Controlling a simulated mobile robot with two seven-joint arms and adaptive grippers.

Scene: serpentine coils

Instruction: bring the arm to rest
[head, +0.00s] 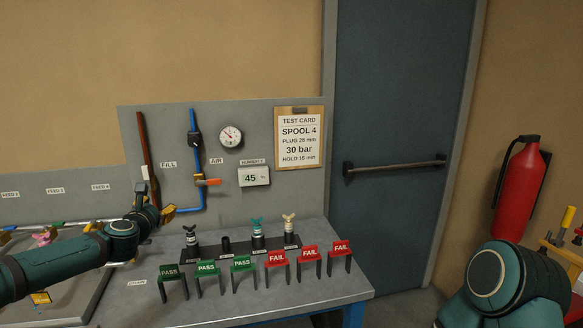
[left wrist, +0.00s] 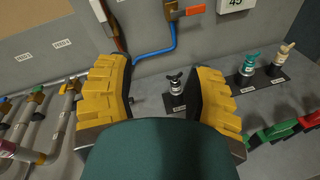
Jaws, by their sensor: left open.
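My left arm (head: 60,264) comes in from the left over the bench. Its gripper (head: 158,207) is in front of the grey back panel, left of the plug rack (head: 241,252). In the left wrist view the two yellow fingers of the gripper (left wrist: 162,85) stand wide apart with nothing held between them. A black-topped plug (left wrist: 176,90) shows in the gap, standing in the rack beyond the fingers; it also shows in the head view (head: 191,238). My right arm (head: 508,285) shows only in part at the lower right, and its gripper is out of view.
A teal plug (head: 257,235) and a cream plug (head: 289,228) stand in the rack. Green PASS tags (head: 206,268) and red FAIL tags (head: 309,255) stand along the bench front. Pipes (left wrist: 60,115) lie left of the gripper. A fire extinguisher (head: 518,188) hangs at right.

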